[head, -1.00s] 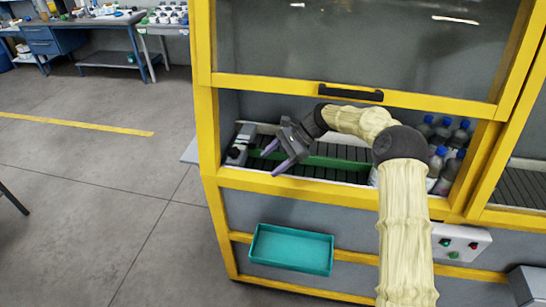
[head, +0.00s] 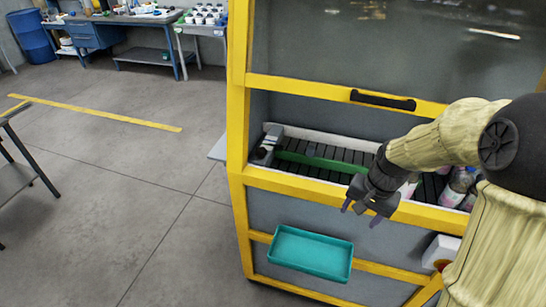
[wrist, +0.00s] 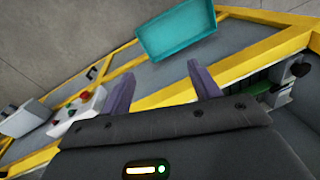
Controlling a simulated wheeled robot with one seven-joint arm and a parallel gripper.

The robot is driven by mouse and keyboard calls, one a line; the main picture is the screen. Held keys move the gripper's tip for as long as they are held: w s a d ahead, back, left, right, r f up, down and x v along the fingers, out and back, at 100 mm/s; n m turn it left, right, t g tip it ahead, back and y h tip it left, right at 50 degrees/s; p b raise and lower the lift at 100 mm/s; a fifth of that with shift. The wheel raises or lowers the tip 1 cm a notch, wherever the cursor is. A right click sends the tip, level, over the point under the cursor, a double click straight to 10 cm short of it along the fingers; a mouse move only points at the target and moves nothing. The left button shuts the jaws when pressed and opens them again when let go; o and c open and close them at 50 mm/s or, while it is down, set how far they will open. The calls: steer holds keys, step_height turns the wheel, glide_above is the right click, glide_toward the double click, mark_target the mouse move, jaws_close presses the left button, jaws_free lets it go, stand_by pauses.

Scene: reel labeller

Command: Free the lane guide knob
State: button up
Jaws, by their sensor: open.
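A green lane guide (head: 318,161) runs along the dark conveyor inside the yellow-framed machine. A grey block with dark and light parts (head: 267,146) sits at its left end. In the wrist view, a black round knob (wrist: 299,69) shows at the right, beside the green guide (wrist: 258,88); whether it is loose or tight cannot be told. My gripper (head: 360,213) is open and empty, in front of the lower yellow rail and to the right of the grey block. Its two fingers also show apart in the wrist view (wrist: 161,76).
A teal tray (head: 310,256) hangs low on the machine's front. Bottles (head: 458,186) stand at the conveyor's right, partly behind my arm. A raised window with a black handle (head: 383,100) is above the opening. A button panel (wrist: 82,115) is on the front.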

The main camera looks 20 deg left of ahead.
steer(key=s+d+n+t+h, duration=0.1)
steer(key=s+d+n, duration=0.2)
steer(key=s+d, duration=0.5)
steer(key=s+r, duration=0.1)
steer(key=s, duration=0.2)
steer(key=shift+s+t+h, duration=0.3)
steer(key=shift+t, duration=0.1)
